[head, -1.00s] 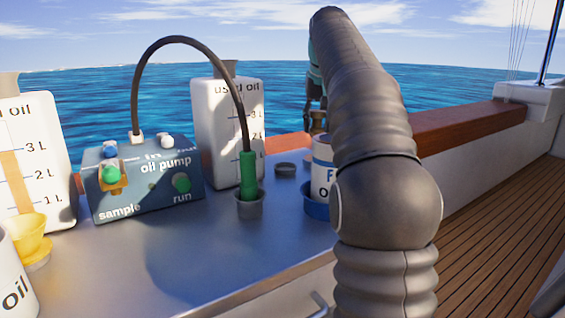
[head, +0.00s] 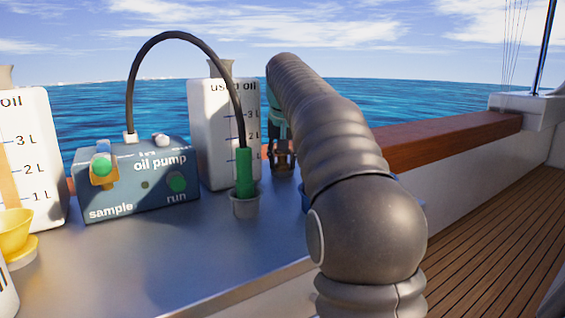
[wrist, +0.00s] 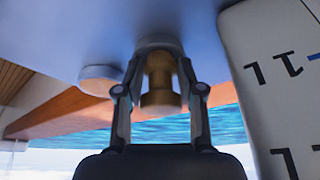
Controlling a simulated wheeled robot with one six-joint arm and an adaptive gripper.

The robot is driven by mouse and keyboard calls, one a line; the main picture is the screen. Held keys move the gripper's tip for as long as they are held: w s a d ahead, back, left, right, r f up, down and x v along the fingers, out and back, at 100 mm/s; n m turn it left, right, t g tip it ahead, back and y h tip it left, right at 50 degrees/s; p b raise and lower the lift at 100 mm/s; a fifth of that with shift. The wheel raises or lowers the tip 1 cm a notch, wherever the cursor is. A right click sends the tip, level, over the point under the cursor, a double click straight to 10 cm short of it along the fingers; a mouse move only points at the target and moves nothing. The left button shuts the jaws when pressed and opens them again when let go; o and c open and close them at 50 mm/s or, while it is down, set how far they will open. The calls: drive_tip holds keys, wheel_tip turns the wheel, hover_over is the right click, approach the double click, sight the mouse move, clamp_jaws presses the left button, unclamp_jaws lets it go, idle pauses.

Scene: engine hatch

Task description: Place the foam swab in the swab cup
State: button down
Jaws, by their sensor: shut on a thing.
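My gripper (head: 282,168) is at the far edge of the steel counter, beside the rear used oil jug. It also shows in the wrist view (wrist: 159,68), its fingers shut on a tan, stepped piece that I take for the foam swab (wrist: 159,82). The swab is in line with a round grey fitting (wrist: 158,43) on the counter, perhaps the swab cup. I cannot tell whether the swab touches it or sits inside it. In the head view my arm and fingers hide most of this spot.
A second round grey piece (wrist: 100,79) lies close beside the fingers. The used oil jug (head: 205,130) stands near. A green-handled wand (head: 245,172) on a black hose stands in a grey cup (head: 245,207).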

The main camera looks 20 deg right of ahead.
drive_tip(key=shift+f, duration=0.3)
drive_tip(key=shift+f+b, duration=0.3)
drive_tip(key=shift+f, duration=0.1)
drive_tip(key=c, duration=1.1)
unclamp_jaws()
drive_tip(key=shift+f, duration=0.1)
drive_tip(key=shift+c, duration=0.2)
drive_tip(key=shift+o, duration=0.9)
drive_tip(key=shift+f, duration=0.1)
drive_tip(key=shift+r, duration=0.55)
drive_tip(key=p+v, duration=0.4)
drive_tip(key=v, duration=0.8)
drive_tip(key=shift+r, duration=0.4)
drive_tip(key=shift+f, duration=0.15)
